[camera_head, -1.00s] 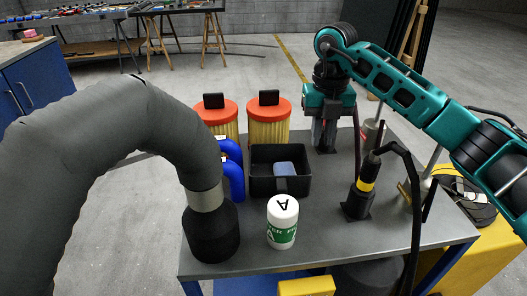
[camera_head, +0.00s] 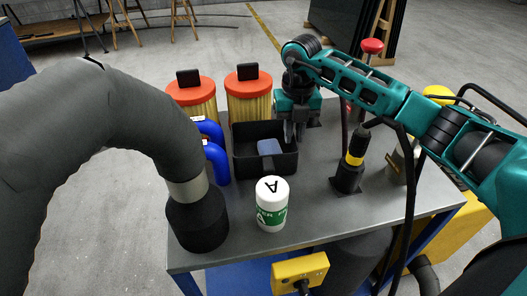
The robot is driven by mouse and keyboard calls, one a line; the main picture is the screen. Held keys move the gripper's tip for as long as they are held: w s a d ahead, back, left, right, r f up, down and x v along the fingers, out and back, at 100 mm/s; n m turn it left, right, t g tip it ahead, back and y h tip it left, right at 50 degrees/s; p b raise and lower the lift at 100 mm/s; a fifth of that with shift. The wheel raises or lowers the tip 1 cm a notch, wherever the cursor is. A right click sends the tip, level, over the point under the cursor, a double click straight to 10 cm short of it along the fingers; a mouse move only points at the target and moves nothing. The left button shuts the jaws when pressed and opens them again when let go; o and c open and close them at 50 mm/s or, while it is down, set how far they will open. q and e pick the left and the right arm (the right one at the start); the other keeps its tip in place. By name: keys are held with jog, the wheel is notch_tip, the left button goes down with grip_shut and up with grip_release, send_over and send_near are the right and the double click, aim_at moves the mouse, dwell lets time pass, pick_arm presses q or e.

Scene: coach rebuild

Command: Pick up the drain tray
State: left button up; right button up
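The drain tray, a black open box (camera_head: 265,167), stands on the grey bench top left of centre. A blue-grey block (camera_head: 270,147) lies inside it. My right gripper (camera_head: 296,134) hangs fingers down at the tray's back right corner, below the teal arm. Its two grey fingers look apart, with nothing seen between them. Whether they touch the tray rim I cannot tell. My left gripper is not in view.
A thick grey hose (camera_head: 125,110) arches in from the left to a black nozzle (camera_head: 199,222) on the bench. Two orange-capped filters (camera_head: 249,103), blue elbow pipes (camera_head: 215,160), a white bottle (camera_head: 271,205) and a black-yellow tool (camera_head: 349,166) surround the tray.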

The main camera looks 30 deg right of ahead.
notch_tip(320, 180, down, 4)
jog(key=shift+r, duration=0.25)
grip_shut()
